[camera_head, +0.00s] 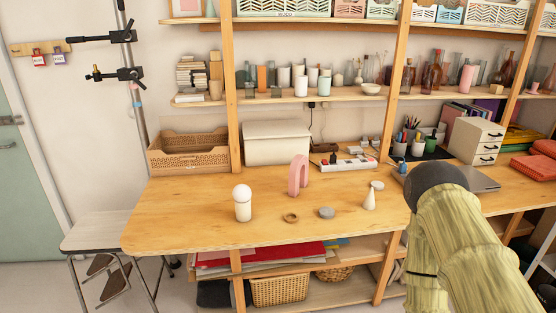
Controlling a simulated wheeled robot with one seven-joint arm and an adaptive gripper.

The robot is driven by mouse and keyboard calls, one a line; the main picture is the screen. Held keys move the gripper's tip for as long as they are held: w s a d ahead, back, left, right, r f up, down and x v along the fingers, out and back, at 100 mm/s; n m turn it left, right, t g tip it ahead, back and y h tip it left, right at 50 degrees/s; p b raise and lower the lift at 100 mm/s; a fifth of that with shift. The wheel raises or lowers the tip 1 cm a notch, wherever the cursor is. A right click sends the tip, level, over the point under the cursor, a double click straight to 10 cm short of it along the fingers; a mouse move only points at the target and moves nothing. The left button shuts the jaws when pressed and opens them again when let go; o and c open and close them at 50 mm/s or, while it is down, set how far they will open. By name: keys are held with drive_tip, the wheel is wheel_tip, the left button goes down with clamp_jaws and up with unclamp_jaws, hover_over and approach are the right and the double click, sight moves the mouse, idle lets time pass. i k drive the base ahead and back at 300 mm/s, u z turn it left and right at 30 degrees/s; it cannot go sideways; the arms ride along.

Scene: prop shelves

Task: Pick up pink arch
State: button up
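The pink arch (293,176) stands upright on the wooden tabletop (190,220), a little behind the middle of the desk. Nothing is touching it that I can see. My arm comes in from the lower right, well to the right of the arch, with its dark end at the desk's right part. The fingers of my gripper do not show, so whether it is open or shut is hidden.
A cream cylinder with a white ball (242,203) stands left of the arch. A wooden ring (290,217), a grey disc (326,212) and a white cone (370,199) sit in front and right. A white power strip (348,164) lies behind. The desk's left front is clear.

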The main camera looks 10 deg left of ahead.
sight(299, 168)
drive_tip(key=u, duration=0.2)
drive_tip(key=i, duration=1.2)
drive_tip(key=u, duration=0.2)
